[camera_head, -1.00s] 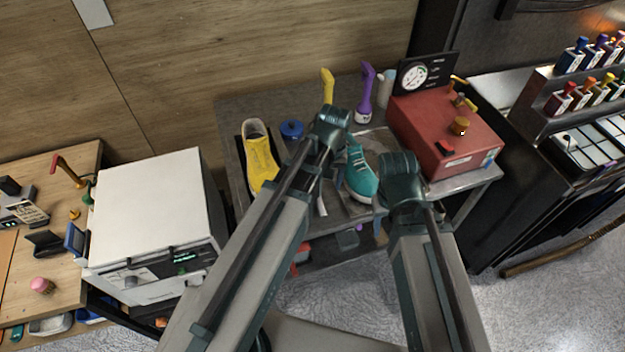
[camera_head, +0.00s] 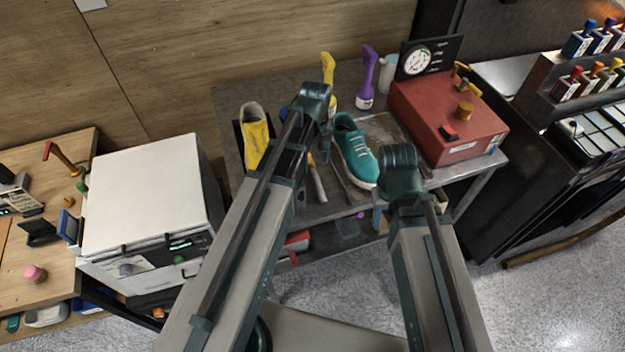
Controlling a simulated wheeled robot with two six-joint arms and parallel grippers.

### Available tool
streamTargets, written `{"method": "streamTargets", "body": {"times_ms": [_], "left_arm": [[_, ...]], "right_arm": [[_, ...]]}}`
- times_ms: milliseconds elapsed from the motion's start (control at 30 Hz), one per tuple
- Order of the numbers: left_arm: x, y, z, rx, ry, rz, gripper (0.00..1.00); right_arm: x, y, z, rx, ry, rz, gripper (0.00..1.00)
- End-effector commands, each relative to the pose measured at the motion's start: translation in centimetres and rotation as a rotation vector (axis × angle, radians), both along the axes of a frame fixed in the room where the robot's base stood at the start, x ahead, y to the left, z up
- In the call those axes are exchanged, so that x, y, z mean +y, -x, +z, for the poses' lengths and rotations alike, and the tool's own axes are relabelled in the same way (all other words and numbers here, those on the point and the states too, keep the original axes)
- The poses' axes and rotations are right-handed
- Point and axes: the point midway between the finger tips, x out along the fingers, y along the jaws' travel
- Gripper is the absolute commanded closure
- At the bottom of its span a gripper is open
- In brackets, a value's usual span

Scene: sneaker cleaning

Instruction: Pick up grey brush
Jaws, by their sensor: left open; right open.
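A slim tool with a pale grey handle and an orange part (camera_head: 317,181) lies on the grey table (camera_head: 226,112), between my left arm and the teal sneaker. It may be the grey brush, but its bristles cannot be made out. My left gripper (camera_head: 324,148) points down over the table, just above and right of this tool, apart from it and open. The teal sneaker (camera_head: 354,150) is right of it. My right gripper (camera_head: 402,185) is over the table's front right part, open; its fingers are mostly hidden by its wrist.
A yellow sneaker (camera_head: 255,138) stands at the table's left. A yellow spray bottle (camera_head: 328,75), a purple one (camera_head: 367,78) and a red machine with a gauge (camera_head: 445,115) are at the back and right. A white box-shaped appliance (camera_head: 145,195) stands left of the table.

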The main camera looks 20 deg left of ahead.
Motion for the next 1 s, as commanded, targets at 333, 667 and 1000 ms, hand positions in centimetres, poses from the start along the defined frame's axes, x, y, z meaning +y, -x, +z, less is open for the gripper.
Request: {"method": "streamTargets", "body": {"times_ms": [333, 667, 1000], "left_arm": [[0.0, 0.0, -2.6, 0.000, 0.000, -0.001, 0.35], [0.0, 0.3, -4.8, 0.000, 0.000, -0.001, 0.35], [0.0, 0.4, -7.9, 0.000, 0.000, -0.001, 0.35]], "right_arm": [[0.0, 0.0, -2.6, 0.000, 0.000, -0.001, 0.50], [0.0, 0.0, -4.8, 0.000, 0.000, -0.002, 0.50], [0.0, 0.0, -8.0, 0.000, 0.000, -0.002, 0.50]]}}
